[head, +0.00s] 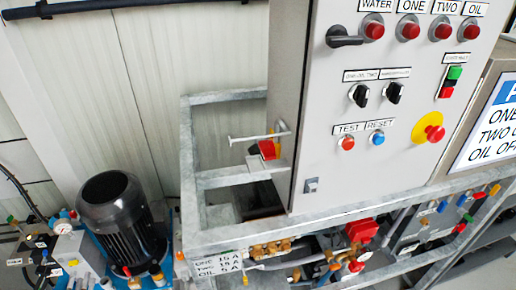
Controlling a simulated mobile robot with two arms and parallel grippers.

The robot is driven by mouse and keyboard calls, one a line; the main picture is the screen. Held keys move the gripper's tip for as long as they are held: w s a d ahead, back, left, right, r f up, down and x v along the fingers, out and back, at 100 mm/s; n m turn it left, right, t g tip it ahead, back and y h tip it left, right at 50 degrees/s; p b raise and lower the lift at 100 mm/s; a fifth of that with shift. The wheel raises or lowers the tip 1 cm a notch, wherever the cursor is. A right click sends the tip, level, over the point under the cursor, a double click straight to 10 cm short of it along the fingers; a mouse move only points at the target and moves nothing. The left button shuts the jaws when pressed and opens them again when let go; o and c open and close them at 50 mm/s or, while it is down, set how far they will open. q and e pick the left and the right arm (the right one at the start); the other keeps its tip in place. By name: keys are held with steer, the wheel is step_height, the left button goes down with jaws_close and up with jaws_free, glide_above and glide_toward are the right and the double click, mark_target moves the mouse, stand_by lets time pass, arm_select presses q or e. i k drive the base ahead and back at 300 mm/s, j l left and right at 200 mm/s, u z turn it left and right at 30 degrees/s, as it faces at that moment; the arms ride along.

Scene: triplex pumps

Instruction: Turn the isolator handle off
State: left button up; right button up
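A grey control cabinet (395,100) fills the upper right of the head view. On its left side wall sits a red part with yellow (267,148), which looks like the isolator handle; it is seen edge-on and its turned position is hard to tell. A thin grey rod (257,138) crosses in front of it. A black lever handle (343,38) is on the cabinet front at upper left. Neither of my grippers is in view.
The cabinet front carries several red lamps or buttons, two black rotary switches (394,93) and a red button on a yellow disc (428,127). A galvanised frame (190,185) surrounds the cabinet base. A black motor (120,215) stands at lower left. Pale wall panels are behind.

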mark_target(267, 148)
steer(key=j+z, duration=0.15)
steer(key=j, duration=1.3)
